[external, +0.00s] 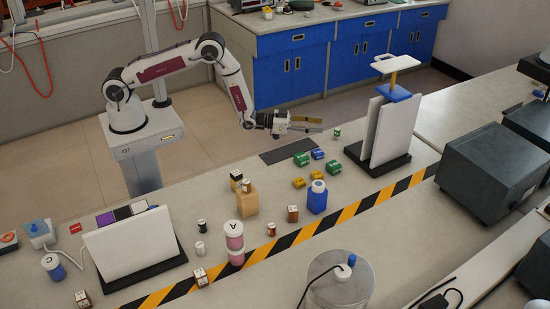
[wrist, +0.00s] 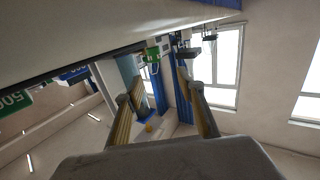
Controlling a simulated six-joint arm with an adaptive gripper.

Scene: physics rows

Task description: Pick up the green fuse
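A small green-and-white cylinder (external: 337,132), which looks like the green fuse, stands upright near the bench's far edge. My gripper (external: 321,125) is just left of it in the external view, low and roughly level, its fingers pointing toward it. The fingers are apart with nothing between them. In the wrist view the green-and-white piece (wrist: 152,55) shows beyond the open fingers (wrist: 167,92), toward the left finger's side. Two green blocks (external: 301,159) (external: 333,166) also lie nearby; I cannot tell for sure whether either counts as a fuse.
A blue block (external: 318,154) and yellow blocks (external: 299,182) lie near the green ones. A dark mat (external: 287,150) lies below my gripper. A stand with white panels (external: 385,130) rises to the right. A blue bottle (external: 317,198) and wooden block (external: 245,199) stand nearer the camera.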

